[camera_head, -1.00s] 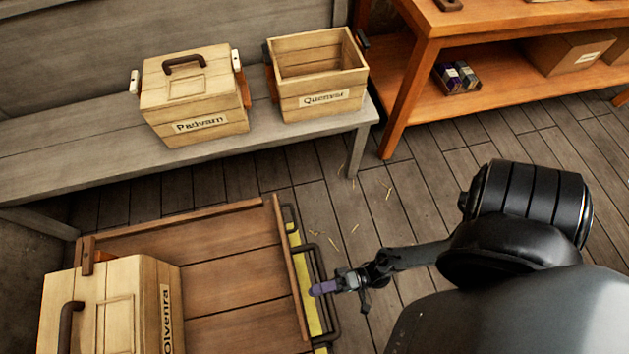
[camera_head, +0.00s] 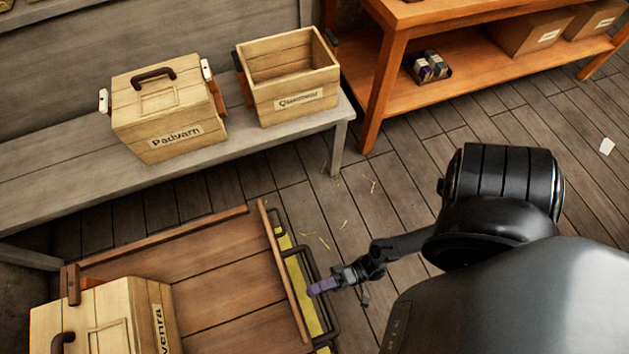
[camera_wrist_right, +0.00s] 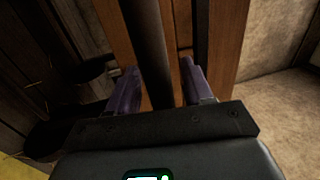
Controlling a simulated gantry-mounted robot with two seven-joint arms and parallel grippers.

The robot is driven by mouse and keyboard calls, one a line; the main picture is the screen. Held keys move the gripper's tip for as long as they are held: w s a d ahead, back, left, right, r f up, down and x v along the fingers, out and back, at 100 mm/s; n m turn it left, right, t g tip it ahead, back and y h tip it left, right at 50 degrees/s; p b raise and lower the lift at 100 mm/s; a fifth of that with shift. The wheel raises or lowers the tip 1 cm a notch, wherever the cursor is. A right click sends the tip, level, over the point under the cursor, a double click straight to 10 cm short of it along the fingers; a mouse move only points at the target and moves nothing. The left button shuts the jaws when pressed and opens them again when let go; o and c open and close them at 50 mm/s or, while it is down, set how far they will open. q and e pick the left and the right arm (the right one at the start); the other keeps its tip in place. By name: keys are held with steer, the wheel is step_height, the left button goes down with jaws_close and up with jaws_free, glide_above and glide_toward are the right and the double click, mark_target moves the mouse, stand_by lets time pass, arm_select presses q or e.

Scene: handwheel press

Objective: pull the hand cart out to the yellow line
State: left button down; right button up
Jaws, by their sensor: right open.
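The hand cart (camera_head: 225,262) is a low wooden platform at the lower left of the head view, with a dark bar handle (camera_head: 327,312) along its right side. A yellow strip (camera_head: 318,312) shows beneath the handle; I cannot tell whether it is on the floor. My right gripper (camera_head: 322,287) has purple fingers and is at the handle. In the right wrist view its fingers (camera_wrist_right: 158,92) are apart, with a dark bar (camera_wrist_right: 148,45) between them. The bar looks ungripped. My left gripper is not in view.
A lidded crate (camera_head: 155,328) rides on the cart. A grey bench (camera_head: 60,165) behind holds a lidded crate (camera_head: 165,105) and an open crate (camera_head: 290,100). An orange shelf (camera_head: 385,90) stands at the back right. Plank floor (camera_head: 410,180) with straw lies clear between.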

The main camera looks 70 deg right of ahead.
steer(key=v, duration=0.9)
steer(key=shift+s+d, duration=0.2)
steer(key=shift+d, duration=0.1)
steer(key=shift+f, duration=0.1)
